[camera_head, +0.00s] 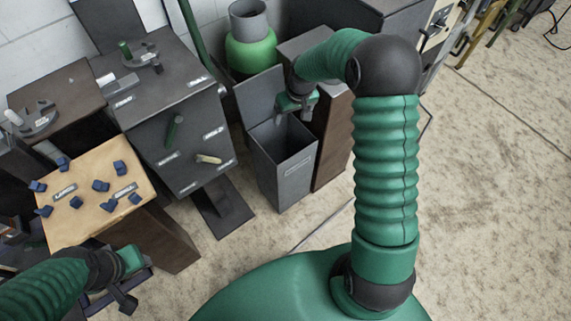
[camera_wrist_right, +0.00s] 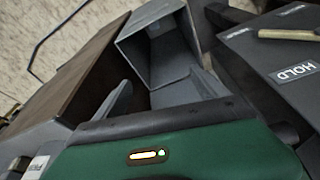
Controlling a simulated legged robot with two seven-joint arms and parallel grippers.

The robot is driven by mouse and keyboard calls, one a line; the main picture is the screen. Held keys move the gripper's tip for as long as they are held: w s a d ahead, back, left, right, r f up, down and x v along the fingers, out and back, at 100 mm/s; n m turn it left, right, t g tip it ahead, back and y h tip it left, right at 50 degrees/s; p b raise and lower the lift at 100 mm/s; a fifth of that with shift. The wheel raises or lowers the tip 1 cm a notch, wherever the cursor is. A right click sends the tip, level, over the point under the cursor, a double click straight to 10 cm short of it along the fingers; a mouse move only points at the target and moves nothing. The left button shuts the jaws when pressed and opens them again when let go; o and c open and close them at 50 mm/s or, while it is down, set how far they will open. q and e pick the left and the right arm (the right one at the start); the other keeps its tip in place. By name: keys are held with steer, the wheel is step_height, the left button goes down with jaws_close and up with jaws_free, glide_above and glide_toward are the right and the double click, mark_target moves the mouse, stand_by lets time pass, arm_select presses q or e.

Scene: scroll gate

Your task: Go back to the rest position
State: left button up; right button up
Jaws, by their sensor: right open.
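My right gripper (camera_head: 297,104) is above the mouth of a dark grey open-topped bin (camera_head: 284,172). In the right wrist view its two fingers (camera_wrist_right: 165,95) stand apart with nothing between them, and the bin (camera_wrist_right: 158,62) lies beyond them. My left gripper (camera_head: 128,280) is at the lower left, in front of the wooden-topped table (camera_head: 95,215). The picture does not show clearly whether its fingers are apart.
Several blue pieces (camera_head: 101,186) lie on the wooden top. A dark cabinet (camera_head: 180,130) with labels and handles stands left of the bin. A green and grey container (camera_head: 250,45) stands behind. The floor (camera_head: 490,200) at right is clear.

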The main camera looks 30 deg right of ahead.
steer(key=shift+s+r, duration=0.2)
steer(key=shift+r, duration=0.45)
